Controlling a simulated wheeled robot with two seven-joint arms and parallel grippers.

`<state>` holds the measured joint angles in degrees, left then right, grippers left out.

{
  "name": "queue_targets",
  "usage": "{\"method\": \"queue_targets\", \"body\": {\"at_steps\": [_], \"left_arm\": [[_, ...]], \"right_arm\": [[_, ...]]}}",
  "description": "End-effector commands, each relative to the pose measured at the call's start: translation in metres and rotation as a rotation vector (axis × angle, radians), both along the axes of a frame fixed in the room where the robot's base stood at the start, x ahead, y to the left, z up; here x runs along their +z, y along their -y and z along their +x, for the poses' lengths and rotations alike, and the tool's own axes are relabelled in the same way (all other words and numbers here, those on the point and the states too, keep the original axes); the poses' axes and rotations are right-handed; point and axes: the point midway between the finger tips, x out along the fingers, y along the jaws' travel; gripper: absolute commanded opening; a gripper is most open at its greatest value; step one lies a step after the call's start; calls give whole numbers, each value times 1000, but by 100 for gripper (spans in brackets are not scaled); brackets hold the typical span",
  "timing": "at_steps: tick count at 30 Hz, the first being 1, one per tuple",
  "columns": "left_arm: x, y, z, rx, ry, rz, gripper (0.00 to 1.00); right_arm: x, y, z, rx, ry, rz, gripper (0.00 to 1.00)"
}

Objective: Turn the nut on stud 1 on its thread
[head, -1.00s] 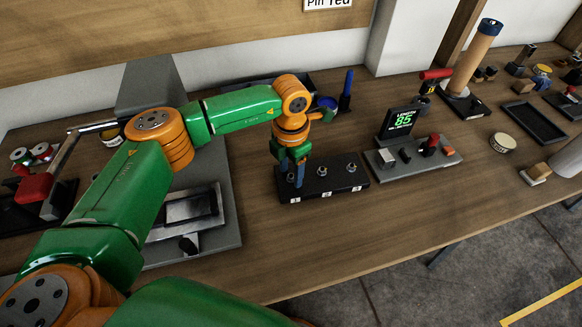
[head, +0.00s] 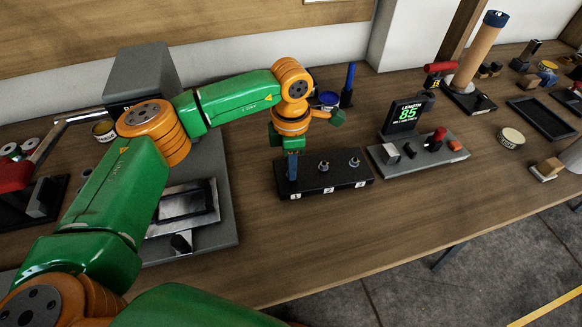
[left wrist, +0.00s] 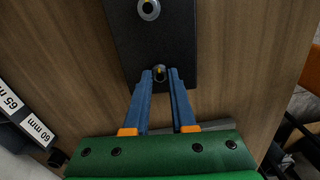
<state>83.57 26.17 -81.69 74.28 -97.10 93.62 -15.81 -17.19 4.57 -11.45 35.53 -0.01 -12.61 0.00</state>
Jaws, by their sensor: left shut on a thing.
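A black stud block (head: 345,180) lies on the bench with white labels 1, 2 and 3 on its front. Studs 2 (head: 323,166) and 3 (head: 354,161) stand upright with metal nuts on them. My left gripper (head: 292,178) points straight down over stud 1 at the block's left end and hides it in the head view. In the left wrist view, the blue fingers (left wrist: 160,74) are shut on the nut on stud 1 (left wrist: 160,71), which shows between their tips. Another nutted stud (left wrist: 149,9) shows beyond it on the block. My right gripper is out of view.
A grey gauge stand with a green "85" display (head: 405,117) stands right of the block. A blue upright tool (head: 347,86) stands behind it. A large grey machine (head: 228,225) is on the left. Bare bench lies in front of the block.

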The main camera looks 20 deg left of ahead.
Motion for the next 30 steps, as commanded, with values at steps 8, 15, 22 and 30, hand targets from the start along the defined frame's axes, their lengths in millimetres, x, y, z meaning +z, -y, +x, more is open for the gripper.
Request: {"method": "queue_targets", "body": {"at_steps": [8, 15, 22, 30], "left_arm": [[0, 0, 0, 3, -1, 0, 54], [0, 0, 0, 4, -1, 0, 54], [32, 0, 1, 4, 3, -1, 54], [71, 0, 0, 3, 0, -1, 54]], "right_arm": [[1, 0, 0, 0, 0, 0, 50], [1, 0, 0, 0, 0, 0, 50], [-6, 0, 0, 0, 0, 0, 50], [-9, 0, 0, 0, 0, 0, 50]]}}
